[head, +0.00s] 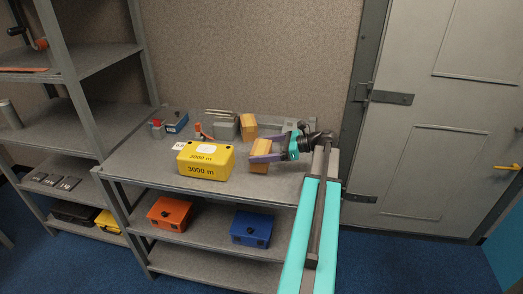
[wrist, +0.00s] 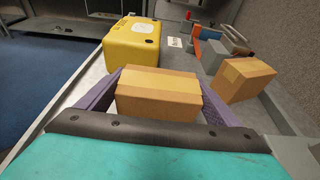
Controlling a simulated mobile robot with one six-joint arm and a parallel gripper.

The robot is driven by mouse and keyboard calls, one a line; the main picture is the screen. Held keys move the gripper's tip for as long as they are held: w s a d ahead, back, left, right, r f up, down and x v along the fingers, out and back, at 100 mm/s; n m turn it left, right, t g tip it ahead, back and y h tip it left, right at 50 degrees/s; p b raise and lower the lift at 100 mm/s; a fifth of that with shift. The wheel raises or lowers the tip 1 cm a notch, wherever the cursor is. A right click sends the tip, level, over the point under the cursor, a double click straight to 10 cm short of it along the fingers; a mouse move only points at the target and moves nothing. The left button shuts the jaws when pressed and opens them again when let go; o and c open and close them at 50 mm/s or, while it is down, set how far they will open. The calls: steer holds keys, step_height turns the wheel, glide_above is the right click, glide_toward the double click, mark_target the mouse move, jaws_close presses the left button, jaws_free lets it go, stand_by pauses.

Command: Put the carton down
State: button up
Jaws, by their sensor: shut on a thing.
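The carton (wrist: 158,92) is a small brown cardboard box between the two purple fingers of my gripper (wrist: 160,82). In the head view the carton (head: 260,153) is at the right part of the grey shelf top (head: 135,165), just right of the yellow case. My gripper (head: 264,158) reaches it from the right and is shut on it. I cannot tell whether the carton's underside touches the shelf. A second, similar carton (head: 249,122) stands behind it; it also shows at the right in the wrist view (wrist: 245,80).
A yellow case (head: 205,161) marked 3000 m stands close left of the held carton. Behind are a grey block (head: 225,127), a blue item (head: 177,122) and a red-topped item (head: 158,127). Orange (head: 170,213) and blue (head: 251,229) boxes sit on the lower shelf. The shelf's front left is clear.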

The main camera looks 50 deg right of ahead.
steer(key=shift+f, duration=0.25)
steer(key=shift+f, duration=0.1)
steer(key=o, duration=1.1)
steer(key=shift+s+d, duration=0.1)
steer(key=shift+s, duration=0.05)
steer(key=b+v, duration=0.1)
steer(key=v, duration=1)
steer(key=shift+s+d+r+b, duration=0.15)
steer(key=shift+s+r+b, duration=0.15)
